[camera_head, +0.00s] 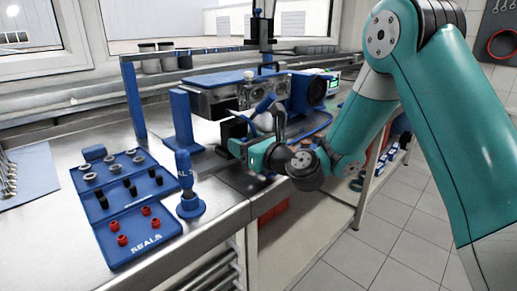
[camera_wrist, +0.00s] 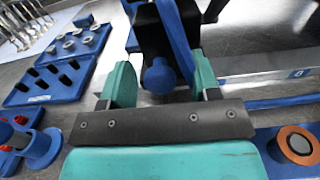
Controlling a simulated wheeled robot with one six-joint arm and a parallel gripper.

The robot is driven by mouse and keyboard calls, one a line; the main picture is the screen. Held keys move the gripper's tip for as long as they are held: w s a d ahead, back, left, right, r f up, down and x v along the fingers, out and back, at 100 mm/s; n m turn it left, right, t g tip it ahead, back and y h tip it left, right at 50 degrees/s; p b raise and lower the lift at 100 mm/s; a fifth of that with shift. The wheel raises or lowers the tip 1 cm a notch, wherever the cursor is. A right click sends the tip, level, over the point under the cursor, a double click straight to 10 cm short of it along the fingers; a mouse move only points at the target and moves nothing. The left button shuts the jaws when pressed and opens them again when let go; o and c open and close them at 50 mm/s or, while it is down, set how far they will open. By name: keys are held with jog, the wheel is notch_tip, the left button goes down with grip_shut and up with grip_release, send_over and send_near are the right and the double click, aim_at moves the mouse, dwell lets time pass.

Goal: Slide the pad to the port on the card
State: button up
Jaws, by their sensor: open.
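My gripper (camera_head: 240,146) is open in front of the engine stand in the head view. In the wrist view its two teal fingers (camera_wrist: 161,82) stand apart, on either side of a blue round knob (camera_wrist: 160,77). I cannot tell whether they touch it. A black block (camera_wrist: 152,35) is behind the knob, with a blue bar slanting beside it. An orange ring with a dark centre (camera_wrist: 297,145) lies on a blue surface at the lower right. I cannot make out for certain which part is the pad, the card or the port.
A blue seals tray (camera_head: 112,240) with red, black and grey rings lies left on the steel bench. A blue post on a round base (camera_head: 190,205) stands beside it. An engine block (camera_head: 215,102) sits on a blue stand behind my gripper. Bare bench (camera_head: 70,262) lies at the front left.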

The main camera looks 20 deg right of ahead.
jog(key=b+v, duration=1.6)
jog(key=v, duration=0.1)
jog(key=shift+s, duration=0.1)
